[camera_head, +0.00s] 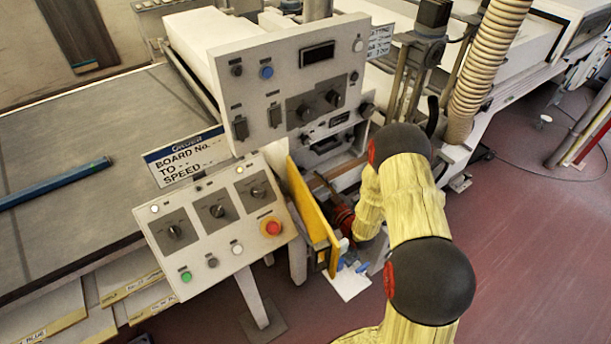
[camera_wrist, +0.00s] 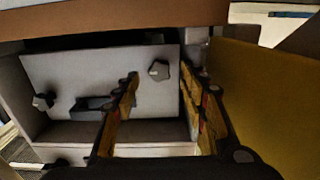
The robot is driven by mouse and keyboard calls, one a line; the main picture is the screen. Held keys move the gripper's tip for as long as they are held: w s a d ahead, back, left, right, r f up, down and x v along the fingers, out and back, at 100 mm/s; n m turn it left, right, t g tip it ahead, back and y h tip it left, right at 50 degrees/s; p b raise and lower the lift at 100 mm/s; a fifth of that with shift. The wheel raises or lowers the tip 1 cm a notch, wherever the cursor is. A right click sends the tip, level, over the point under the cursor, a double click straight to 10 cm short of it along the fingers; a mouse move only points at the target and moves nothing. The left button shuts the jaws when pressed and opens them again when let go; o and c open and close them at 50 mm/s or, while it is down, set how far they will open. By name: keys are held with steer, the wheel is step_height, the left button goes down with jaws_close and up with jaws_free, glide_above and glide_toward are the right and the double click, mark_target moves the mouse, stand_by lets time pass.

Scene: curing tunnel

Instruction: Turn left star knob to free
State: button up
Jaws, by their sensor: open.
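In the wrist view a pale panel (camera_wrist: 130,65) sits in a recess. The fingers are in line with the right knob, well right of the left knob. I cannot tell the gap in depth.
A yellow panel (camera_head: 315,215) stands close beside my wrist; it fills the right of the wrist view (camera_wrist: 265,95). A brown bar (camera_wrist: 115,22) crosses above the recess. A control box (camera_head: 215,220) with an emergency stop (camera_head: 272,228) is left.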

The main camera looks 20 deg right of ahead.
mark_target(303, 173)
steer(key=shift+x, duration=1.65)
steer(key=shift+c, duration=0.6)
jaws_close()
